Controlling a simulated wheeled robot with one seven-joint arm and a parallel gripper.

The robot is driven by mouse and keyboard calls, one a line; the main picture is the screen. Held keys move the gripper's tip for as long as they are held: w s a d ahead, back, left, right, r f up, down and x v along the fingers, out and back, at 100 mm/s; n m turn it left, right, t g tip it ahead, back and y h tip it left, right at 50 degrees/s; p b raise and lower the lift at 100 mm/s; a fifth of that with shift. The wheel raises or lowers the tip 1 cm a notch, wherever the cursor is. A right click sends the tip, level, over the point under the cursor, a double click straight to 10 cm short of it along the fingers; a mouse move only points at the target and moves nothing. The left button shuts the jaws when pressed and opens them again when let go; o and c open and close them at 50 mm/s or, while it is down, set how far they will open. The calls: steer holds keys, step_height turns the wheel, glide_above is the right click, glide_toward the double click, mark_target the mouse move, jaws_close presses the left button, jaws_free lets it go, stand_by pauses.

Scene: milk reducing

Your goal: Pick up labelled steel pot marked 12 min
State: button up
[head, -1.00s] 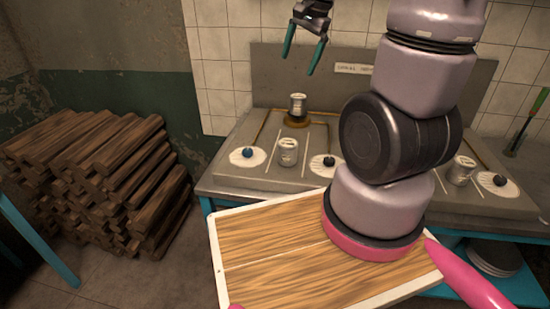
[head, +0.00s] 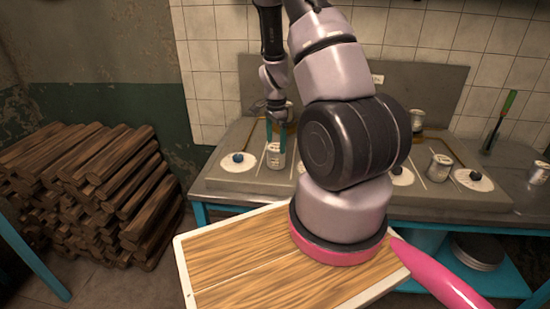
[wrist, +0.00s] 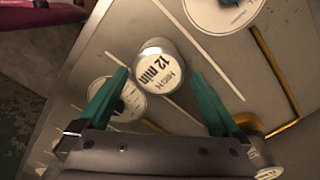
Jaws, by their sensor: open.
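The steel pot marked 12 min (head: 275,160) stands upright on the grey counter, left of centre in the head view. In the wrist view its round white lid (wrist: 157,68) reads "12 min" and "HIGH". My gripper (head: 276,145) points down over the pot with its teal fingers apart. In the wrist view the fingertips (wrist: 158,75) lie on either side of the lid, and nothing is clamped. I cannot tell how far down the pot's sides they reach.
A second pot (wrist: 264,158) stands close by one finger at lower right in the wrist view. More pots (head: 439,167) stand further right. My arm hides the counter's middle.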

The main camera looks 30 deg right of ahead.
mark_target(276, 155)
steer(key=shift+f, duration=3.05)
steer(key=c, duration=1.4)
steer(key=shift+r, duration=0.1)
